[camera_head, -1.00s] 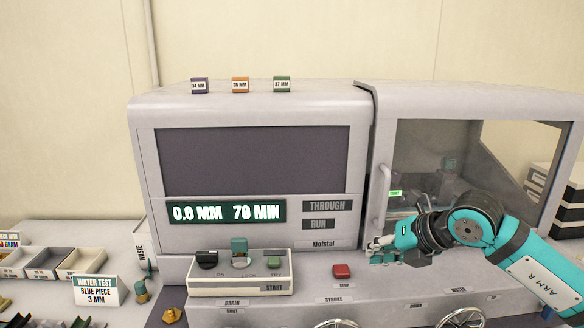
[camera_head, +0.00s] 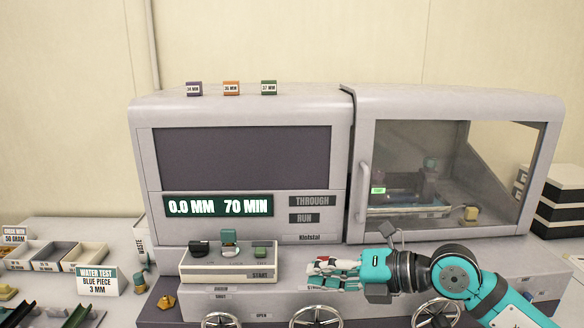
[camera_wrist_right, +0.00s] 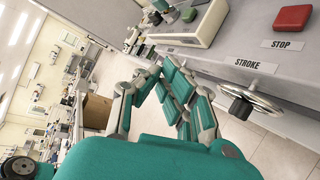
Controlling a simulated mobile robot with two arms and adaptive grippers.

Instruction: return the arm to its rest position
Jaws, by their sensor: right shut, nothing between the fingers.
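My right arm comes in from the right in the head view, with teal and dark links. Its right gripper (camera_head: 322,270) is shut and empty in front of the grey testing machine's (camera_head: 500,105) lower panel. It covers part of the panel around the red stop button, of which a little red shows. In the right wrist view the teal gripper fingers (camera_wrist_right: 165,80) hold nothing and are apart from the machine. The red stop button (camera_wrist_right: 292,17) and a handwheel (camera_wrist_right: 250,103) lie to their right. My left gripper is not in view.
The chamber's clear door (camera_head: 410,150) with its upright handle (camera_head: 364,190) stands behind my arm. Handwheels (camera_head: 317,318) stick out below. A switch box (camera_head: 228,272) is left of the gripper. Stacked boxes (camera_head: 560,200) stand at right. Sample trays (camera_head: 50,255) are at left.

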